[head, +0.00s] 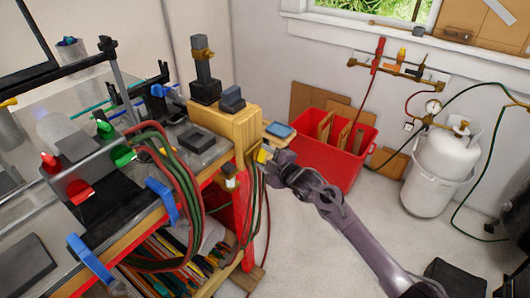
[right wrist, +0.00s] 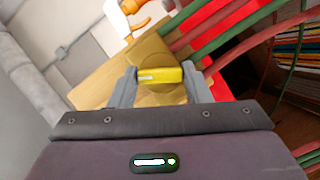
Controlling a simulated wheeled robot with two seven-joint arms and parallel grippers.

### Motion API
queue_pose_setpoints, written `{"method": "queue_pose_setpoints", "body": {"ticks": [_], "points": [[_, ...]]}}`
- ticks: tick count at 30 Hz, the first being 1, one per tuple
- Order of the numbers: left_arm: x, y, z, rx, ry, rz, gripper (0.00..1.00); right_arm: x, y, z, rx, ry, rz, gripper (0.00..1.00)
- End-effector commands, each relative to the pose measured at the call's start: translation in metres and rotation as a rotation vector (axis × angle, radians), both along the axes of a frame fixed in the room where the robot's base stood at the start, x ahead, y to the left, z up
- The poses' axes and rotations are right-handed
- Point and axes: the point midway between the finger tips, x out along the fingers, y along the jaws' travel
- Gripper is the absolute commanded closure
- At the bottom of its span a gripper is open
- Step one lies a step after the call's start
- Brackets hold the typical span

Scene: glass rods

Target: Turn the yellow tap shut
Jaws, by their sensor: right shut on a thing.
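The yellow tap handle (right wrist: 168,75) sits between my two grey fingers in the right wrist view, with a round brass-coloured part behind it. In the head view a small patch of the yellow tap (head: 262,155) shows at the tip of my right gripper (head: 268,163), beside the wooden bench end. My right gripper (right wrist: 160,88) is shut on the handle, one finger on each side. The handle lies crosswise in the right wrist picture. My left gripper is not in view.
Red and green hoses (head: 187,190) hang from the bench, close to the tap. A red crate (head: 340,150) stands behind my right arm. A white gas cylinder (head: 440,165) stands at the right. The floor between is mostly clear.

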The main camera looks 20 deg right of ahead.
Motion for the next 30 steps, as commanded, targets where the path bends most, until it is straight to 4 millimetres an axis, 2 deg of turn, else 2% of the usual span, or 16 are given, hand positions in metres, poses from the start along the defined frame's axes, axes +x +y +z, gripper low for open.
{"method": "queue_pose_setpoints", "body": {"ticks": [3,15,30], "points": [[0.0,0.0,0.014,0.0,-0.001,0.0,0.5,0.0,-0.001,0.003,0.087,0.073,0.0,0.79],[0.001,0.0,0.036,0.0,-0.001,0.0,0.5,0.001,-0.002,0.003,0.387,0.307,-0.001,0.79],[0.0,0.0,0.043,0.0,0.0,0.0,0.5,0.002,-0.004,0.001,0.709,0.557,-0.002,0.79]]}}
